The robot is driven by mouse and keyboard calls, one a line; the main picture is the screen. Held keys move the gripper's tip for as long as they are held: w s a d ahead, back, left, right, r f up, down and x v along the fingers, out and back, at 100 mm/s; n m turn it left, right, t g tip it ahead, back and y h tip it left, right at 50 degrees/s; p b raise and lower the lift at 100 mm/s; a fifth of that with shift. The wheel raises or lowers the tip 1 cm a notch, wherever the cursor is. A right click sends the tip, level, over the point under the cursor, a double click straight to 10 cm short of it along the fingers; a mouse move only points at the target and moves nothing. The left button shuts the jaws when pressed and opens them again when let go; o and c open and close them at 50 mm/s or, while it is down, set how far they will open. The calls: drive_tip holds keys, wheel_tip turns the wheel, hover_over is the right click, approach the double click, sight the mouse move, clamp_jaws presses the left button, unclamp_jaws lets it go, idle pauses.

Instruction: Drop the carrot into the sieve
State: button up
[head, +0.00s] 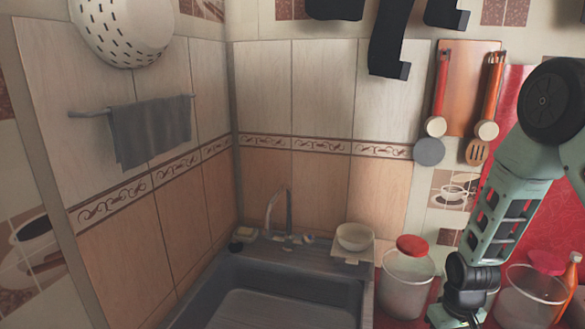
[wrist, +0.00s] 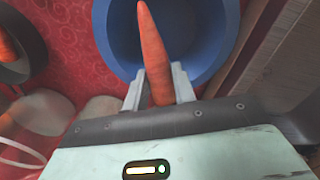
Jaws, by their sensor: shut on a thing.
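In the wrist view, my gripper (wrist: 159,88) is shut on an orange carrot (wrist: 153,48), which sticks out beyond the fingertips with its narrow end away from me. A blue round open vessel (wrist: 104,28) lies behind and below the carrot in that view. Its inside looks plain, and I cannot tell whether it is the sieve. In the head view, a white colander with dark holes (head: 122,35) hangs on the wall at the upper left. My fingertips and the carrot are out of the head view; only my arm shows at the right.
A dark round pan (wrist: 25,62) with something orange in it is at the left of the wrist view, on red patterned oilcloth (wrist: 65,45). The head view shows a sink (head: 285,292), a white bowl (head: 354,236) and a red-lidded jar (head: 407,280).

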drive_tip(key=a+f, duration=0.1)
drive_tip(key=s+f+m+b, duration=0.1)
drive_tip(key=shift+s+a+f, duration=0.15)
drive_tip(key=shift+a+f, duration=0.2)
drive_tip(key=shift+f, duration=0.05)
